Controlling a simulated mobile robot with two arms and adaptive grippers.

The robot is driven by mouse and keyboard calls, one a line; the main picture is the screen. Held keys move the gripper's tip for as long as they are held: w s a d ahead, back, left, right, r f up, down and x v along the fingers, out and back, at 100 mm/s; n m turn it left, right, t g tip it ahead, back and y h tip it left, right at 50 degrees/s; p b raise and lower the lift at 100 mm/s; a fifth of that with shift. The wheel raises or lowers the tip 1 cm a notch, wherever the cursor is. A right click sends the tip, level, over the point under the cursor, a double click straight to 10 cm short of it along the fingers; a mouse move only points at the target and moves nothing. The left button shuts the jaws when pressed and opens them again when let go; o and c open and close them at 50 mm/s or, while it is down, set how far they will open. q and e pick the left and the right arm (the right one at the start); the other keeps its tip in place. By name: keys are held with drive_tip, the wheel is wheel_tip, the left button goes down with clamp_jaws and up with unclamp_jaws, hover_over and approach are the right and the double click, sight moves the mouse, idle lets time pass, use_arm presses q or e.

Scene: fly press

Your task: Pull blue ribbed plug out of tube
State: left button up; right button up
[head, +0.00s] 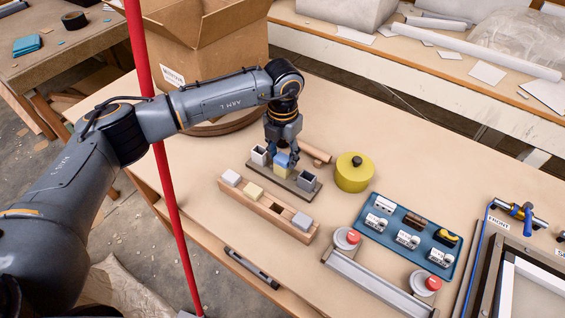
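The blue ribbed plug (281,159) shows at the mouth of the yellow middle tube (282,172). A white tube (259,156) and a grey tube (306,181) stand on either side on a dark base (264,178). My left gripper (282,156) points down over the yellow tube, with its fingers at either side of the blue plug. Whether the fingers press on the plug is too small to tell. How deep the plug sits in the tube is partly hidden by the fingers. My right gripper is out of view.
A wooden rack (265,216) with pale blocks stands in front of the tubes. A yellow round container (354,172) and a blue tray (409,236) are to the right. A cardboard box (205,45) stands behind. A red pole (164,160) rises near my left arm.

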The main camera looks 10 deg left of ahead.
sight(283, 157)
use_arm(q)
clamp_jaws()
drive_tip(key=shift+r, duration=0.35)
drive_tip(key=shift+r+p, duration=0.3)
drive_tip(key=shift+p, duration=0.05)
drive_tip(key=shift+w+r, duration=0.1)
drive_tip(key=shift+r, duration=0.1)
drive_tip(key=shift+r+p, duration=0.45)
drive_tip(key=shift+r, duration=0.15)
drive_tip(key=shift+r+p, duration=0.65)
drive_tip(key=shift+r, duration=0.65)
